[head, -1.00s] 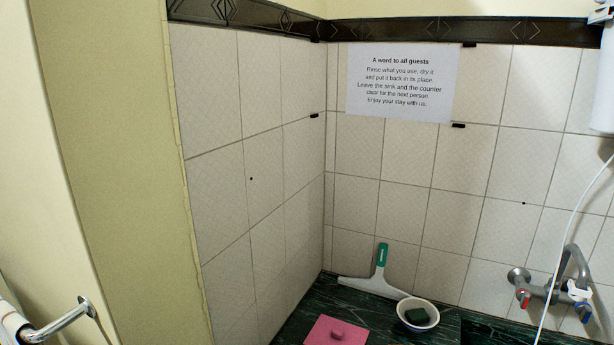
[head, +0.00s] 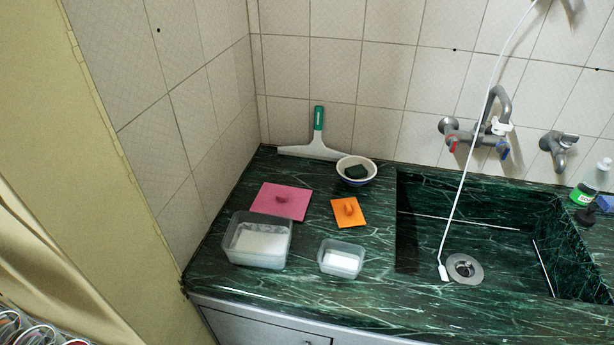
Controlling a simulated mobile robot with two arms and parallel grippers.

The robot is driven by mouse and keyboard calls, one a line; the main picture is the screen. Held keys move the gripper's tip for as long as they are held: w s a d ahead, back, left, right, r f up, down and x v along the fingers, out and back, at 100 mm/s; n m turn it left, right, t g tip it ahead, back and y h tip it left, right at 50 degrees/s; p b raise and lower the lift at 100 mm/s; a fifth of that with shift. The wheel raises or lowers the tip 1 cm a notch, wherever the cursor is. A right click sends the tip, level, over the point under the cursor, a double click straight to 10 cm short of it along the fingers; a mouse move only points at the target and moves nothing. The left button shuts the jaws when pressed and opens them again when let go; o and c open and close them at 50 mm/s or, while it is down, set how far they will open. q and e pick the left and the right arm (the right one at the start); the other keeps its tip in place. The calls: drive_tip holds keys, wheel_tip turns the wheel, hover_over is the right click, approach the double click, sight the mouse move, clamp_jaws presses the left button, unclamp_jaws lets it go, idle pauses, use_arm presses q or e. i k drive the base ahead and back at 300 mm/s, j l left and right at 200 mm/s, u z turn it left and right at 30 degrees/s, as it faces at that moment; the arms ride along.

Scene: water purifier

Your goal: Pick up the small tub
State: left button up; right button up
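The small tub (head: 341,259) is a clear, squarish container with something white inside. It stands open on the dark green marble counter (head: 310,292), near the front edge and left of the sink. A larger clear tub (head: 257,240), also with white contents, stands to its left with a gap between them. A pink square lid (head: 281,201) lies behind the larger tub. Neither of my grippers is in view.
Counter front is clear.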

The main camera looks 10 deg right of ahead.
sight(335, 258)
drive_tip(key=z, duration=1.75)
drive_tip(key=j+u, duration=0.2)
drive_tip(key=u, duration=0.25)
drive_tip(key=i+j+u, duration=0.1)
drive_tip(key=u, duration=0.35)
drive_tip(key=k, duration=0.2)
drive_tip(key=i+l, duration=0.1)
drive_tip(key=i, duration=0.35)
